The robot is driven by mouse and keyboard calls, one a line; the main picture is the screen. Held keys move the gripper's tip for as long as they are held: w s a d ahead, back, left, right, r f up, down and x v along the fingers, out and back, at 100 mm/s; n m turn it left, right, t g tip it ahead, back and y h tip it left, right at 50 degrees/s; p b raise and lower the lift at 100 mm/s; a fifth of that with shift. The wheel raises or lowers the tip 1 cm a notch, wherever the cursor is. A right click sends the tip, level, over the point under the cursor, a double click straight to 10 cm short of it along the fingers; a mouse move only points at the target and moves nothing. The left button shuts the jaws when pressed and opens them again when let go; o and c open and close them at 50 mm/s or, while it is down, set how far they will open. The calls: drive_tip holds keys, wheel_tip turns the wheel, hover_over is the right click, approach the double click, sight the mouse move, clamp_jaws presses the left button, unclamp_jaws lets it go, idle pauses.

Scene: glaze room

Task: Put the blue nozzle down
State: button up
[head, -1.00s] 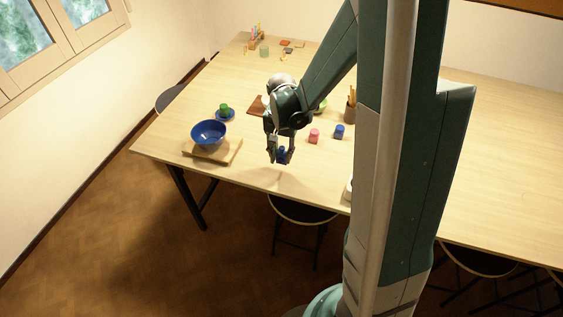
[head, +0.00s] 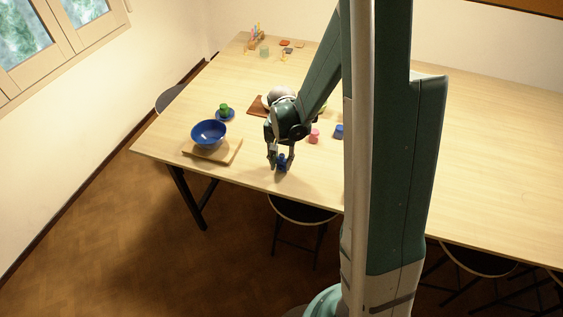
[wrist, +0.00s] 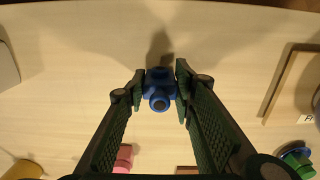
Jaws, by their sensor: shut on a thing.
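The blue nozzle (wrist: 158,92) sits between the fingertips of my gripper (wrist: 160,90) in the wrist view, with a finger pressed to each side. In the head view my gripper (head: 280,163) points down over the front part of the table, and the nozzle (head: 282,160) shows as a small blue shape between the fingers. It is at or just above the table top; I cannot tell whether it touches. The wrist view shows a dark shadow beside the nozzle on the wood.
The table (head: 480,150) is clear around the gripper. To the left, a blue bowl (head: 209,132) stands on a wooden board (head: 228,153). Behind it is a green thing (head: 224,108) on a blue saucer. A pink jar (head: 314,136) and a blue jar (head: 338,131) stand to the right.

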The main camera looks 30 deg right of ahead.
drive_tip(key=shift+f, duration=0.2)
drive_tip(key=o, duration=0.9)
drive_tip(key=shift+r, duration=0.2)
drive_tip(key=shift+r, duration=5.95)
drive_tip(key=shift+r, duration=0.15)
